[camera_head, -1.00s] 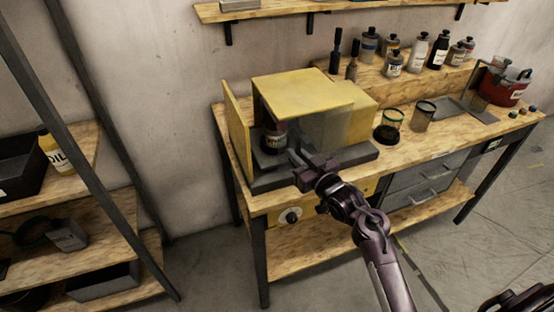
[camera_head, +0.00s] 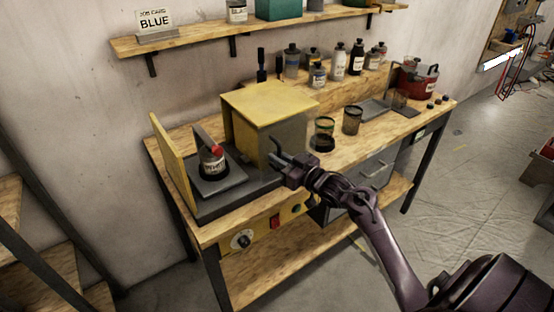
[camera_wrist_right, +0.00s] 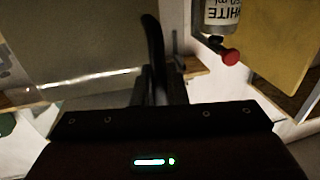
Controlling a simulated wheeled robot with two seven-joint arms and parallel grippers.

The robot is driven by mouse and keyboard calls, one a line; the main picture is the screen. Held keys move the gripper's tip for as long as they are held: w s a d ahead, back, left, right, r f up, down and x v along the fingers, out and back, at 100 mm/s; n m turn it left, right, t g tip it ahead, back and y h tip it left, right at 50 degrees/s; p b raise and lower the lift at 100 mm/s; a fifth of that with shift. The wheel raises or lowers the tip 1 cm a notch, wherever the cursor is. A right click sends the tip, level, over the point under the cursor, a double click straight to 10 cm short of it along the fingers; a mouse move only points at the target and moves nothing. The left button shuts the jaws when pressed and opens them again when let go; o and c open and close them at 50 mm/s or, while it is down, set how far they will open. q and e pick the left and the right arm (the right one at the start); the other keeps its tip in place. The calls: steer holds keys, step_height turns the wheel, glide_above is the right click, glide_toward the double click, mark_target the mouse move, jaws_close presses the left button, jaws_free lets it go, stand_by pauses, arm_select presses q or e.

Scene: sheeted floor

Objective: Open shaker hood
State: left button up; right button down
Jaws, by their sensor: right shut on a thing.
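The yellow shaker hood (camera_head: 262,112) stands at the right of the dark shaker base (camera_head: 225,205) on the bench. The left part of the base is uncovered. A bottle labelled WHITE with a red top (camera_head: 211,160) stands there, and it also shows in the wrist view (camera_wrist_right: 222,15). A yellow side panel (camera_head: 173,165) stands upright at the left end. My right gripper (camera_head: 279,153) is at the hood's front, shut on what appears to be its dark handle; the exact contact is hard to see. The hood's face (camera_wrist_right: 80,45) fills the wrist view's upper left. My left gripper is out of view.
Jars (camera_head: 352,120) stand on the bench right of the hood, with bottles (camera_head: 339,62) on a raised ledge behind. A red pot (camera_head: 415,80) is at the far right. A BLUE job card (camera_head: 155,25) is on the wall shelf. The floor in front is clear.

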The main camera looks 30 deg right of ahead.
steer(key=c, duration=1.5)
jaws_free()
steer(key=shift+d, duration=0.1)
steer(key=shift+c, duration=0.2)
steer(key=shift+s, duration=0.1)
steer(key=b+v, duration=0.2)
steer(key=v, duration=0.5)
steer(key=shift+s, duration=0.3)
steer(key=shift+d, duration=0.1)
